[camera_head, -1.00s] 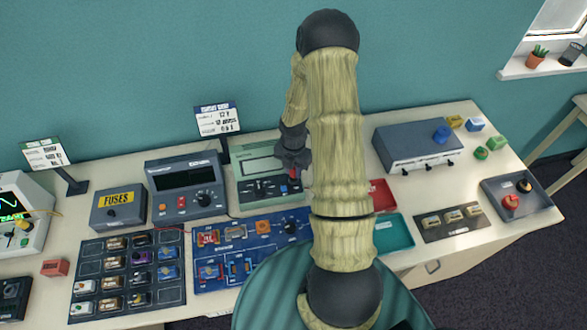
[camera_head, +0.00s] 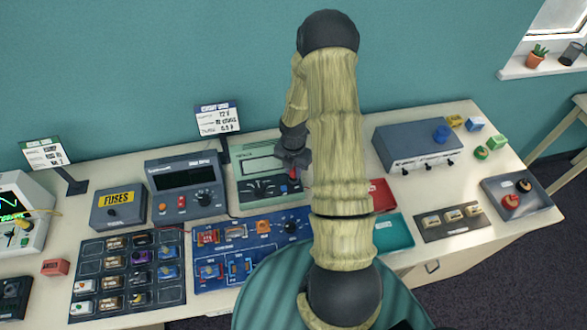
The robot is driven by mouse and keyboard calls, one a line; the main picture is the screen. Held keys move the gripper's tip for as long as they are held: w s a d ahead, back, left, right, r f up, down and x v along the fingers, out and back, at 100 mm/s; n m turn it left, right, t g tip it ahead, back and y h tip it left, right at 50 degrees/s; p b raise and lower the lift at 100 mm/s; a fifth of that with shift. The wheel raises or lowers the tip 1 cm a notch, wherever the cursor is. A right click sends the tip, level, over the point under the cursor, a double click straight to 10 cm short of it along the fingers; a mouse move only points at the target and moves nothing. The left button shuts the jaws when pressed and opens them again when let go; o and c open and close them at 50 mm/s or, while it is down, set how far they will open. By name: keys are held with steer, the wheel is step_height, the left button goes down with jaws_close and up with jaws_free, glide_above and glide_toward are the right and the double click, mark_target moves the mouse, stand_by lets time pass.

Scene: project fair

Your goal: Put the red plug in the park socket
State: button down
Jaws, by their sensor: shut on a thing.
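My gripper (camera_head: 292,164) points down over the right part of the green meter (camera_head: 247,189). It is shut on the small red plug (camera_head: 293,174), of which only a little red shows below the fingers. The plug is at the meter's lower front panel. I cannot tell whether it touches the panel or is seated in anything. I cannot single out the park socket at this size; part of the meter's right side is hidden behind my gripper and arm.
A grey meter with a dark screen (camera_head: 183,177) stands left of the green one. A blue circuit board (camera_head: 213,277) lies in front. A red tray (camera_head: 384,195) and a teal tray (camera_head: 393,233) lie right of my arm. A blue-grey box (camera_head: 400,148) stands behind them.

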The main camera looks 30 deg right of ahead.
steer(key=shift+f+b, duration=0.5)
steer(key=shift+f, duration=0.3)
stand_by(0.8)
steer(key=c, duration=0.6)
jaws_free()
steer(key=shift+c, duration=0.2)
steer(key=shift+r+p, duration=3.65)
steer(key=shift+r, duration=0.4)
